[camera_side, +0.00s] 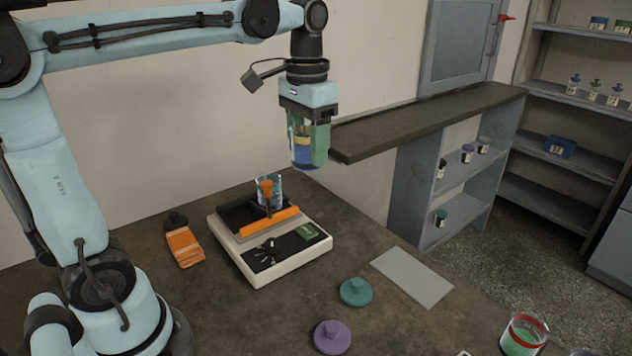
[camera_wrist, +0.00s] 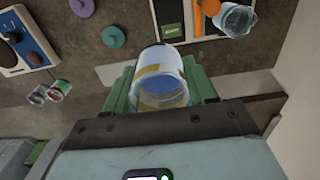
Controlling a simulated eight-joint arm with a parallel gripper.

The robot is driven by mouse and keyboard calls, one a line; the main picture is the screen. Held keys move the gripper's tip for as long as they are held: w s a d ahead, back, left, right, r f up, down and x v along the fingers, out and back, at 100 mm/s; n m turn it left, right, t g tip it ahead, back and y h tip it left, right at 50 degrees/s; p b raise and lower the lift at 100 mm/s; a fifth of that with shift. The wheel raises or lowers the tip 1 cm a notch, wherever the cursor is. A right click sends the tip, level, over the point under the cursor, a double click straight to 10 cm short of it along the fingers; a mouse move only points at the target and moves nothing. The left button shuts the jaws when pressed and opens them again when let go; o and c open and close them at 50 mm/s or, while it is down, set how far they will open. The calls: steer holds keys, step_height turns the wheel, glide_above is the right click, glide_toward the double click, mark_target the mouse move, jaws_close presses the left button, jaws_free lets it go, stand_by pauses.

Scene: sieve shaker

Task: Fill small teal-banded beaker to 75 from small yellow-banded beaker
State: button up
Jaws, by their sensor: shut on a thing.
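My gripper (camera_side: 309,130) is shut on the small yellow-banded beaker (camera_wrist: 160,75), its green finger pads on either side of the glass. The beaker hangs roughly upright in the air, above and a little right of the scale, with blue contents visible in it. In the side view the pads hide part of the beaker (camera_side: 303,153). The small teal-banded beaker (camera_side: 276,184) stands on the scale (camera_side: 268,247), below my gripper and apart from it. It seems to be the clear beaker (camera_wrist: 235,18) at upper right in the wrist view. Its fill level is unclear.
An orange-and-black item (camera_side: 183,245) lies left of the scale. A grey pad (camera_side: 412,276), teal lid (camera_side: 356,291), purple lid (camera_side: 332,337) and red-banded beaker (camera_side: 523,336) lie rightward. A shelf ledge (camera_side: 420,122) juts in close to my gripper.

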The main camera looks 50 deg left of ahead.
steer(key=s+a, duration=0.1)
steer(key=a, duration=2.3)
steer(key=shift+a, duration=0.2)
step_height(320, 180, down, 15)
steer(key=shift+d+r, duration=0.1)
steer(key=shift+d, duration=0.05)
steer(key=shift+d+r, duration=0.1)
steer(key=shift+r, duration=0.05)
steer(key=shift+w+d+r+g+y, duration=0.1)
steer(key=shift+d+r+y, duration=0.75)
steer(key=shift+r+y, duration=0.4)
steer(key=shift+d+r+g+y, duration=0.1)
steer(key=shift+d+r+y, duration=0.75)
steer(key=shift+r+y, duration=0.4)
steer(key=shift+w+d+r+g+y, duration=0.1)
steer(key=shift+d+r+y, duration=0.75)
steer(key=shift+r+y, duration=0.4)
steer(key=shift+r, duration=0.2)
steer(key=shift+d+f+y, duration=0.3)
steer(key=shift+f+y, duration=0.15)
steer(key=shift+y, duration=0.4)
